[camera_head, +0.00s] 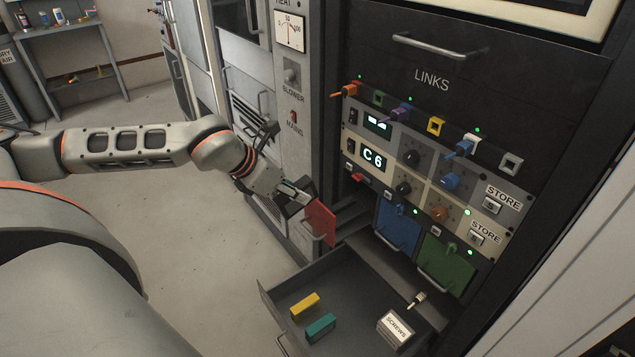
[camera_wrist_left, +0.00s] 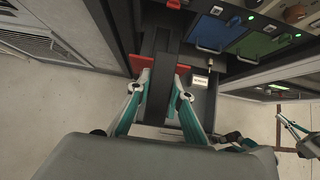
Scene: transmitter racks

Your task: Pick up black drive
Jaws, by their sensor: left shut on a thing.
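My left gripper (camera_head: 303,200) is beside the red drawer front (camera_head: 320,222), which stands out from the rack. In the left wrist view, my left fingers (camera_wrist_left: 160,90) are closed around a dark block (camera_wrist_left: 157,104), which I take as the black drive. The red front (camera_wrist_left: 136,62) shows behind it. In the head view the block is largely hidden by the gripper, and I cannot tell whether it touches the red front. Part of my right gripper (camera_wrist_left: 293,130) shows at the right edge of the left wrist view; its jaw state is unclear.
An open grey drawer (camera_head: 275,308) below holds a yellow block (camera_head: 304,306), a teal block (camera_head: 320,328) and a SCREWS box (camera_head: 396,328). Blue (camera_head: 396,226) and green (camera_head: 445,265) fronts are in the rack. Clear floor lies to the left.

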